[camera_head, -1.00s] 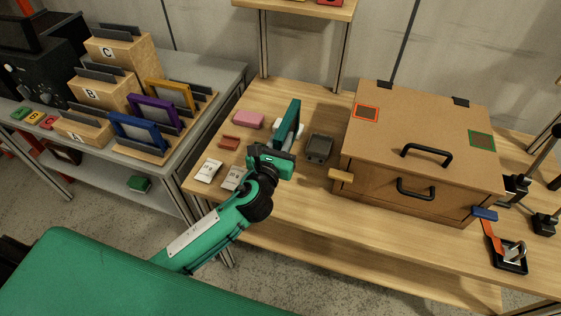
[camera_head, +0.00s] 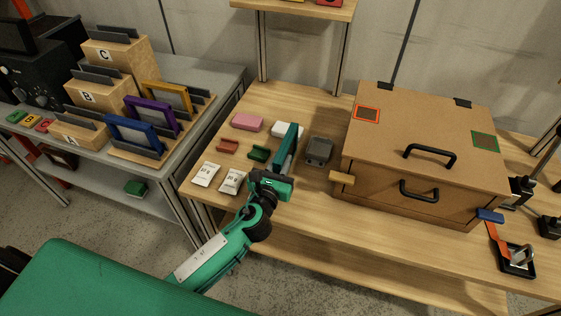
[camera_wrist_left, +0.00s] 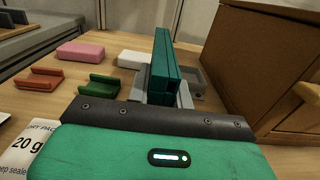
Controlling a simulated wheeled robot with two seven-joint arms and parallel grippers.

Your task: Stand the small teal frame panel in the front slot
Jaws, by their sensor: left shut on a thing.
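The small teal frame panel (camera_head: 291,141) is upright and seen nearly edge-on in the head view. My left gripper (camera_head: 283,166) is shut on its near end, above or at the wooden table. In the left wrist view the panel (camera_wrist_left: 162,62) rises between the grey fingers (camera_wrist_left: 160,97). I cannot tell whether its lower edge touches the table. On the grey table at left, dark slotted holders sit on stepped wooden blocks: A (camera_head: 82,137) in front, B (camera_head: 93,97) and C (camera_head: 118,54) behind. My right gripper is out of view.
Blue (camera_head: 134,133), purple (camera_head: 151,115) and yellow (camera_head: 167,95) frames stand in a rack beside the blocks. Pink (camera_head: 247,121), red (camera_head: 228,145) and green (camera_head: 258,153) pieces, white packets (camera_head: 231,180) and a grey tray (camera_head: 319,150) surround my gripper. A wooden box (camera_head: 400,130) stands at right.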

